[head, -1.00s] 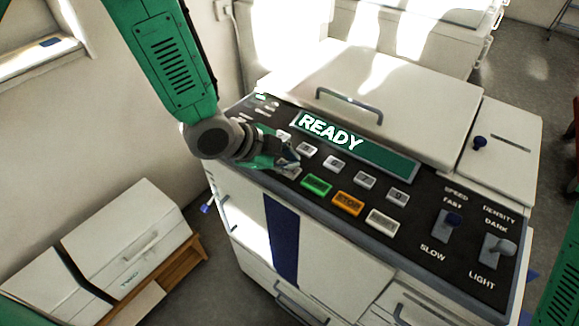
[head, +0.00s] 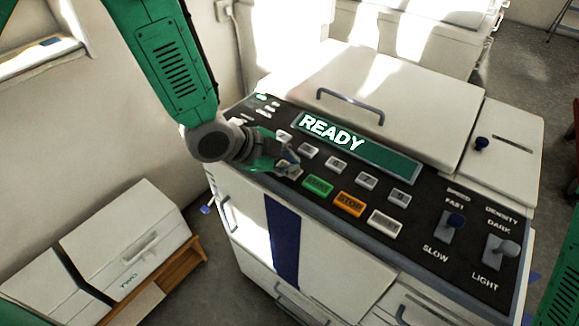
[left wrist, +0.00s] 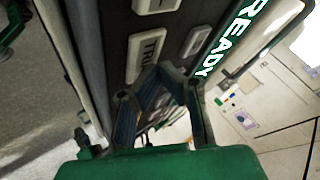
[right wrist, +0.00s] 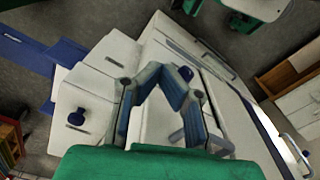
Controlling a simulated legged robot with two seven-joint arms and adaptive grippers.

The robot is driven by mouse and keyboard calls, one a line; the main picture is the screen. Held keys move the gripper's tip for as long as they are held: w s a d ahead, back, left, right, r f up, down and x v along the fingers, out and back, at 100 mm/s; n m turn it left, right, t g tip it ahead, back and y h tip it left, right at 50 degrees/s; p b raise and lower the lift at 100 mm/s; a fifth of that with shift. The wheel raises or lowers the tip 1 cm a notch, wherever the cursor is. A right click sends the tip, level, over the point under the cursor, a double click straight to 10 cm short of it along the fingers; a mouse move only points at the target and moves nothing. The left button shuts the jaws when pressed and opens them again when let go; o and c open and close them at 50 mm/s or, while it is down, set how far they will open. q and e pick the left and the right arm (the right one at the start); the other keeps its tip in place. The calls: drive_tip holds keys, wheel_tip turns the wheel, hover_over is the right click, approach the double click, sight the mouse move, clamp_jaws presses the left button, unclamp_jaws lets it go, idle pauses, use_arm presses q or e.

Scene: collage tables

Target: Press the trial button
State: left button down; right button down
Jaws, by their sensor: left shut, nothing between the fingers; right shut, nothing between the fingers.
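The trial button (left wrist: 147,58) is a pale rectangular key on the dark control panel. Its lettering is partly readable in the left wrist view; in the head view my gripper mostly hides it. My left gripper (head: 292,165) is shut and empty, low over the panel's left part. In the left wrist view its fingertips (left wrist: 162,73) are right beside the trial button's lower edge; I cannot tell whether they touch it. My right gripper (right wrist: 160,72) is shut and empty in the right wrist view, away from the trial button.
The copier's panel (head: 420,232) also bears a green start button (head: 317,186), an orange stop button (head: 349,204), several pale keys and two sliders at right. A green READY display (head: 385,160) lies behind. A white cabinet (head: 125,240) stands at lower left.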

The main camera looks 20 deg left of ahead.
use_arm(q)
drive_tip(key=shift+a, duration=0.15)
drive_tip(key=shift+a+r+p, duration=0.3)
drive_tip(key=shift+r+p, duration=0.45)
drive_tip(key=shift+p, duration=0.05)
wheel_tip(320, 180, up, 5)
drive_tip(key=p, duration=0.4)
idle(0.4)
idle(0.4)
